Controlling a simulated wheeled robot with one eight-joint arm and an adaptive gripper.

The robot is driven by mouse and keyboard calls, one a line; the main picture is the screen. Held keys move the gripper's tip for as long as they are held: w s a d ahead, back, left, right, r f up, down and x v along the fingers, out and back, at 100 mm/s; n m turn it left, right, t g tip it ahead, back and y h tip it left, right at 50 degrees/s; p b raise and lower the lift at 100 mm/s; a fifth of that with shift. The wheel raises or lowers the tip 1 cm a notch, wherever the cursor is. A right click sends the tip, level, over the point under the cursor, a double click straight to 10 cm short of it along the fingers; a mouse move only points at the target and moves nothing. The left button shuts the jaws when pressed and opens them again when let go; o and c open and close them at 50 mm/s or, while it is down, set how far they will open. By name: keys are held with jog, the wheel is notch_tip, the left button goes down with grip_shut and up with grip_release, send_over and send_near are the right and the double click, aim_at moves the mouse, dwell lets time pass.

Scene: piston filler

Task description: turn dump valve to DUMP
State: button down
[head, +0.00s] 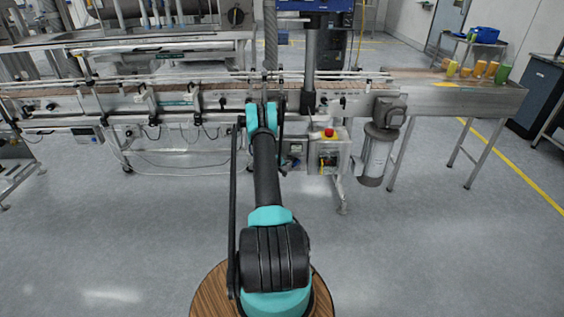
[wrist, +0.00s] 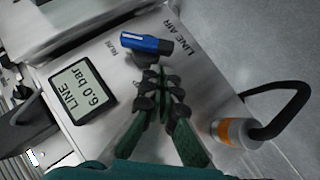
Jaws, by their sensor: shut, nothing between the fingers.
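The dump valve's blue handle (wrist: 147,44) is in the upper middle of the wrist view, on a light metal panel (wrist: 112,62). It lies roughly crosswise in the picture, with the printed word RUN by its left end and LINE AIR to its right. My gripper (wrist: 160,78) is shut and empty, its fingertips just below the handle in the picture. I cannot tell whether they touch it. No DUMP marking is readable. In the head view my arm reaches to the conveyor line, and the valve and fingertips cannot be made out.
A gauge display (wrist: 82,97) reading LINE 6.0 bar sits left of my fingers. The foreground floor is clear.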

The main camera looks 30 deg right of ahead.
jog(key=shift+s+d+f, duration=0.25)
jog(key=shift+d+f, duration=0.15)
jog(key=shift+f, duration=0.15)
